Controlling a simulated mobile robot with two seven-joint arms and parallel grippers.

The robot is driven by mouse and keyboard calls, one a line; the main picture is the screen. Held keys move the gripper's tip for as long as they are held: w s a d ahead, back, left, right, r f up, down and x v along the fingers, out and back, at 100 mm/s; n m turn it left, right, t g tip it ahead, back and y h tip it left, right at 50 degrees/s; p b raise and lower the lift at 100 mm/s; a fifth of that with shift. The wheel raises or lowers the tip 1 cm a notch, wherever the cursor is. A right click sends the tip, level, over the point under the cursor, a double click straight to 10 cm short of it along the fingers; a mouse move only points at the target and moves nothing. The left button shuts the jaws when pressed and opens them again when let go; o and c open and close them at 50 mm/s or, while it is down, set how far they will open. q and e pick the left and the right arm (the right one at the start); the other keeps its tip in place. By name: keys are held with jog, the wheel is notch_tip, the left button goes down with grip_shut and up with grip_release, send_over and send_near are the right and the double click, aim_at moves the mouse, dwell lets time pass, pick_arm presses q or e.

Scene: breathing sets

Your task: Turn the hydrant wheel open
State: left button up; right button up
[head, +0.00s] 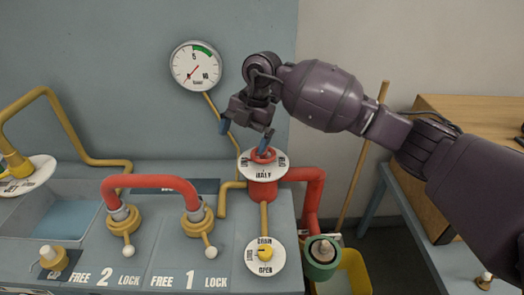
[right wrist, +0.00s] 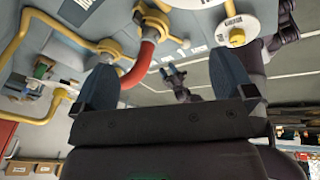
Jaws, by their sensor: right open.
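The small red hydrant wheel (head: 263,155) sits above a white round dial (head: 262,172) marked HALF, on top of a red pipe fitting. My right gripper (head: 244,133) is open and empty. Its blue fingertips are apart, just above and left of the wheel; the right fingertip is close over it. I cannot tell whether it touches. In the right wrist view the two blue fingers (right wrist: 165,90) are wide apart with nothing between them. A small dark gripper with blue tips (right wrist: 174,72), apparently my left, shows far off there; its jaw state is unclear.
A pressure gauge (head: 196,66) is on the wall at upper left. A red hose loop (head: 150,186) joins two yellow valves on the panel. A yellow drain knob (head: 265,252) is below the wheel. A green-rimmed fitting (head: 322,257) and yellow bucket (head: 352,272) stand right.

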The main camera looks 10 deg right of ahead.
jog(key=w+d+r+m+h, duration=0.2)
jog(key=d+r+h, duration=0.1)
jog(key=d, duration=0.2)
jog(key=f, duration=1)
jog(key=shift+w+f, duration=0.2)
jog(key=shift+f, duration=0.15)
jog(key=shift+c, duration=0.5)
jog(key=c, duration=0.8)
jog(key=shift+n, duration=0.3)
